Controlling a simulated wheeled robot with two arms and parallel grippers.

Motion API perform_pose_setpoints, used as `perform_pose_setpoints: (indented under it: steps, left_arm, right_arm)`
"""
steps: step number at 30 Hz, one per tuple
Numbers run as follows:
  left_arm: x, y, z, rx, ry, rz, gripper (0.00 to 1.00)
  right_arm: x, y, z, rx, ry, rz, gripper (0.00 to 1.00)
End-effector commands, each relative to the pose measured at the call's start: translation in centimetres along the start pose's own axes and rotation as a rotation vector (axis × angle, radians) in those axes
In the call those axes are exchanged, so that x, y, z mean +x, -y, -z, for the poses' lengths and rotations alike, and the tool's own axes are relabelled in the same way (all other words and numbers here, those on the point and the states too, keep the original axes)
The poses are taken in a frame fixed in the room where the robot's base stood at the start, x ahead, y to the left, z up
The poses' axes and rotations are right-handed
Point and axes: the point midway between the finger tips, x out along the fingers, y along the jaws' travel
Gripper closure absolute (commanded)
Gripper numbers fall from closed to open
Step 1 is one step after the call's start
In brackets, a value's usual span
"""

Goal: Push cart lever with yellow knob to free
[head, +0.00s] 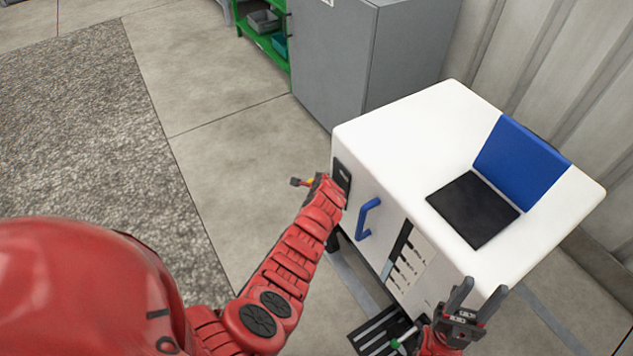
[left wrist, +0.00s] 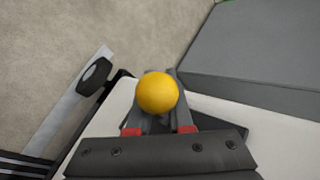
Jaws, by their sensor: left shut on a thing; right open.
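The white cart (head: 395,130) stands at the right in the head view. The lever's yellow knob (left wrist: 157,93) fills the space between my left fingers in the left wrist view. A bit of the yellow knob (head: 310,181) also shows in the head view, at the cart's left side by a dark plate (head: 342,178). My left gripper (head: 304,182) is shut on the lever at the knob; the lever's shaft is mostly hidden. My right gripper (head: 478,298) is open and empty, fingers pointing up, near the cart's front right corner.
A grey cabinet (head: 335,65) and a green shelf (head: 262,40) stand behind. The floor at left is clear.

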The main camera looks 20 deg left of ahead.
Motion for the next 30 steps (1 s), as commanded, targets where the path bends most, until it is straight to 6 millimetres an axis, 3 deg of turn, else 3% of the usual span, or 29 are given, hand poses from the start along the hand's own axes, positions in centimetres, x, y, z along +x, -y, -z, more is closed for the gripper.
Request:
perform_pose_setpoints:
  steps: [12, 13, 18, 30]
  left_arm:
    - [0.05, 0.13, -0.35, 0.005, 0.009, -0.002, 1.00]
    - [0.05, 0.13, -0.34, 0.004, 0.009, -0.002, 0.78]
    - [0.03, 0.12, -0.25, 0.004, 0.008, -0.002, 0.52]
    - [-0.42, 0.16, -0.13, 0.004, 0.006, -0.001, 0.52]
  right_arm:
    - [0.03, 0.00, 0.00, 0.000, 0.000, 0.000, 0.53]
    - [0.03, 0.00, 0.01, 0.000, 0.000, 0.000, 0.53]
    - [0.04, 0.00, 0.01, 0.000, 0.000, 0.000, 0.53]
    - [0.22, -0.01, 0.04, 0.000, 0.000, 0.000, 0.53]
